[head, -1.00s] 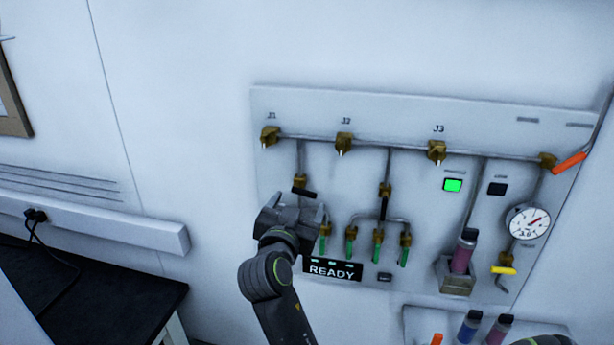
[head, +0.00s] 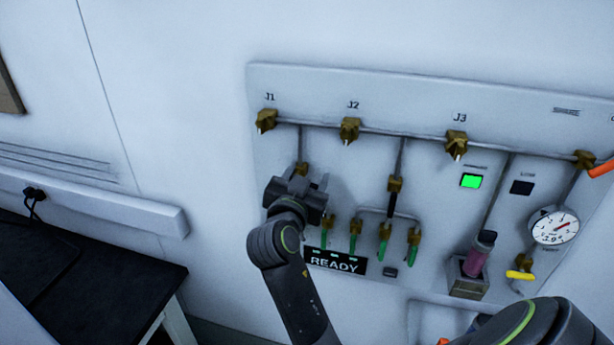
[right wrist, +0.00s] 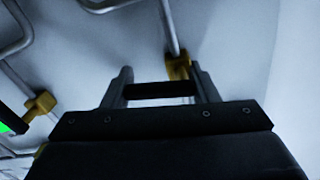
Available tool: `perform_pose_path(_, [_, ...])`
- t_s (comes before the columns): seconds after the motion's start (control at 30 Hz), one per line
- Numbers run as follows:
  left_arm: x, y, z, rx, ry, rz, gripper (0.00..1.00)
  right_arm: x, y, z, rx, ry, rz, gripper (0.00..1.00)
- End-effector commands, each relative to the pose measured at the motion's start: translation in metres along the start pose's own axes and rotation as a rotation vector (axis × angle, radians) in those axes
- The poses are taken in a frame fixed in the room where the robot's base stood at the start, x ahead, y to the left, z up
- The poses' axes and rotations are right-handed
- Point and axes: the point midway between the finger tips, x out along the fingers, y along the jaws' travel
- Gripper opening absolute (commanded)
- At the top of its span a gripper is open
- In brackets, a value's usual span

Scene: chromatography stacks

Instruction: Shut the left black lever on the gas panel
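The left black lever shows in the right wrist view (right wrist: 160,90) as a dark bar lying crosswise to its pipe. Its brass valve (head: 301,168) shows in the head view, below J1, where my gripper mostly hides the lever. My right gripper (head: 307,177) is at this valve. In the right wrist view, its two fingers stand apart at either end of the bar, with the brass valve (right wrist: 179,66) by one finger. I cannot tell whether they touch the lever. My left gripper is not in view.
Another black lever (head: 393,203) points along its pipe to the right. Several green levers (head: 355,240) and a READY display (head: 335,262) sit just below my gripper. A gauge (head: 553,228) and a pink-filled vial (head: 478,258) are at the right. A dark bench (head: 90,285) stands lower left.

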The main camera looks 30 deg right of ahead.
Motion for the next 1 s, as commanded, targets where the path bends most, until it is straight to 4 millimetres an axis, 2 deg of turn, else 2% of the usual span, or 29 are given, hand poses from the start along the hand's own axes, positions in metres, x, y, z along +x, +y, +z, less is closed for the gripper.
perform_pose_path(0.03, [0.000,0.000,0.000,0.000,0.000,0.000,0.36,0.000,0.000,0.000,0.000,0.000,-0.001,0.47])
perform_pose_path(0.17, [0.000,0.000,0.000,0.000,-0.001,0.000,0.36,0.000,0.000,0.000,0.000,0.000,-0.001,0.31])
perform_pose_path(0.3, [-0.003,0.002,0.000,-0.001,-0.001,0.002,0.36,0.000,-0.001,-0.002,-0.029,0.000,0.000,0.31])
perform_pose_path(0.6, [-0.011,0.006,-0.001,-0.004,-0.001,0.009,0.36,0.000,-0.002,-0.005,-0.210,0.000,0.000,0.31])
perform_pose_path(0.9, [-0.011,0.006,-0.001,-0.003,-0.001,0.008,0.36,0.000,-0.002,-0.005,-0.223,0.002,0.000,0.31])
perform_pose_path(0.93, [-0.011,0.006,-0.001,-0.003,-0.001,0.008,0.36,0.000,-0.002,-0.005,-0.223,0.002,0.000,0.56])
perform_pose_path(1.0, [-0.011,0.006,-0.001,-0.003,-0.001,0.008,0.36,0.000,-0.002,-0.005,-0.222,0.002,0.000,0.65])
